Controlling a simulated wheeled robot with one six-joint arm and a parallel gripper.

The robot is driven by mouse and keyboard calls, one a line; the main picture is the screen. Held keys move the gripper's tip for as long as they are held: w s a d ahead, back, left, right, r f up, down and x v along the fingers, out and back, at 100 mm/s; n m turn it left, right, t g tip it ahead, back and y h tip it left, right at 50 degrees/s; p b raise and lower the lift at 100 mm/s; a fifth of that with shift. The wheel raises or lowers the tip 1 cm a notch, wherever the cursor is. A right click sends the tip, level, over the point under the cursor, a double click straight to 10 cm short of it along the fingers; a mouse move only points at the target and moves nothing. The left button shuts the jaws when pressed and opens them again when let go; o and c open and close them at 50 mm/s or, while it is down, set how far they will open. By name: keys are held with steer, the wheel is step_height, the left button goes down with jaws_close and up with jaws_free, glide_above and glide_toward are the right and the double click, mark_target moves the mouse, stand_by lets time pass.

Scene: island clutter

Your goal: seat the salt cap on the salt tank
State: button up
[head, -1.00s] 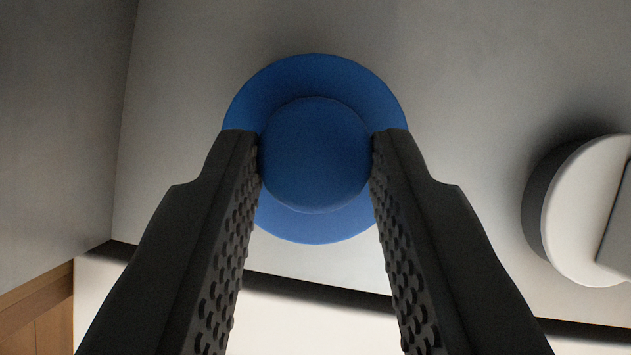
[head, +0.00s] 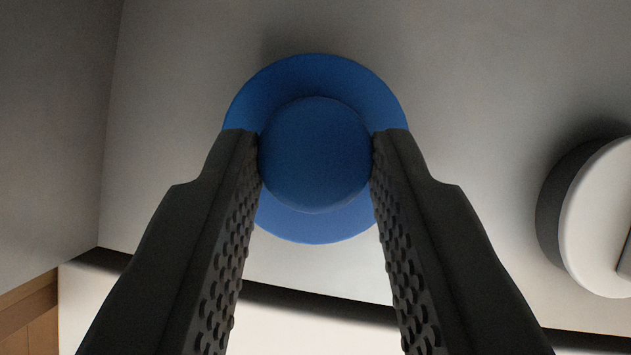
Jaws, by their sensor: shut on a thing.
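A blue round cap with a wide flange and a raised knob, which I take to be the salt cap (head: 315,76), is in the middle of the head view. My gripper (head: 315,150) is shut on its knob, with one dark ridged finger on each side. The cap stays in front of a plain grey surface. I cannot tell whether it touches that surface. No opening of the salt tank shows; the cap may hide it.
A round white knob or cap with a dark side (head: 600,215) stands out from the grey surface (head: 470,110) at the right. A dark gap and a pale panel run along the bottom. A wooden edge (head: 30,310) shows at the lower left.

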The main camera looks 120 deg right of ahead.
steer(key=shift+f, duration=0.55)
steer(key=o, duration=1)
steer(key=v, duration=0.7)
stand_by(0.8)
steer(key=shift+r, duration=0.1)
